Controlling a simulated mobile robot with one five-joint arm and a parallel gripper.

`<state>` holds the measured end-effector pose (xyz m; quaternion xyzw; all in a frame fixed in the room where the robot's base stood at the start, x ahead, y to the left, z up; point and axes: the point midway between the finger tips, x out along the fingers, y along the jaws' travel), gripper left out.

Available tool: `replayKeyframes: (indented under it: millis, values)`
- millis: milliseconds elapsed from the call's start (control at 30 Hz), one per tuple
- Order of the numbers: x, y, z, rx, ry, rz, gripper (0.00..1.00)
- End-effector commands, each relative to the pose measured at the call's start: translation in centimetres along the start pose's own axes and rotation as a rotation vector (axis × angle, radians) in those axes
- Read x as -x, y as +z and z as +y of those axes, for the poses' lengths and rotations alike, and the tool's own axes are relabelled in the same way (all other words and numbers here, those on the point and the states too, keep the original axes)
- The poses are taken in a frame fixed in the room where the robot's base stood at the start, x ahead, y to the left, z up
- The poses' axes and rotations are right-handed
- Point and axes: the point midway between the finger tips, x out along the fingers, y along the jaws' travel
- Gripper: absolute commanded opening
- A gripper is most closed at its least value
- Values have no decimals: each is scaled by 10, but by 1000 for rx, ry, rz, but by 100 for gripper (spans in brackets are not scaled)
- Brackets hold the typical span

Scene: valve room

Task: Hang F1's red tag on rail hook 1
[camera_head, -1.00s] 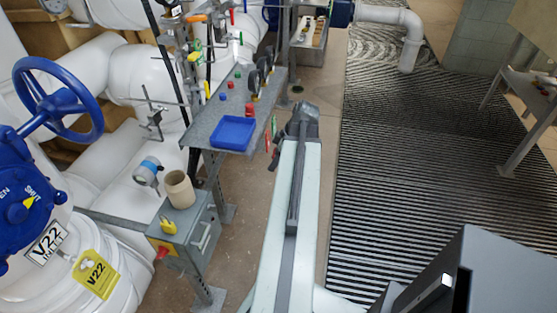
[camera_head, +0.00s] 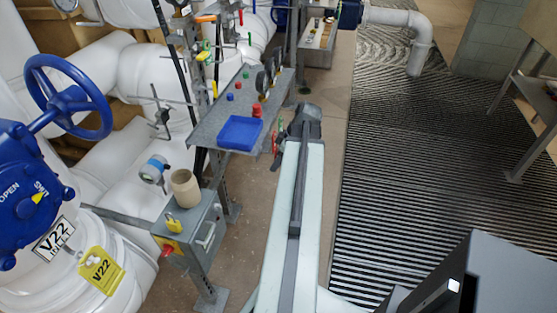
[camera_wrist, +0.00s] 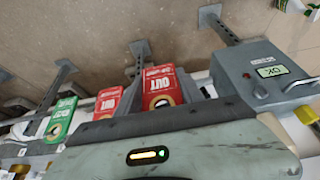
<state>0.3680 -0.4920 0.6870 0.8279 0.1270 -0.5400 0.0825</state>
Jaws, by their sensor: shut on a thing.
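My gripper (camera_wrist: 172,80) is shut on a red tag (camera_wrist: 161,91) marked OUT, seen between its grey fingers in the wrist view. A second red tag (camera_wrist: 107,101) hangs just left of it, apart from the fingers. A green tag (camera_wrist: 61,118) hangs further left. In the head view, a red tag (camera_head: 275,145) and a green tag (camera_head: 281,125) show beside my gripper, at the right edge of the grey shelf (camera_head: 205,133). My arm hides most of the gripper there. The rail hooks and the tags' small print cannot be made out.
A blue tray (camera_head: 240,133) and several coloured knobs are on the shelf. Valve V22's blue wheel (camera_head: 68,97) is at left.

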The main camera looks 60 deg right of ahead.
Motion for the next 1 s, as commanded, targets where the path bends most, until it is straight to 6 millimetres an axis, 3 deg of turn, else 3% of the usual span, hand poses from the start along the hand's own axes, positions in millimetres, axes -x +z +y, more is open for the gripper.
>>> replayKeyframes:
  millis: [1000]
  values:
    - [-4,-9,0,1,0,0,19]
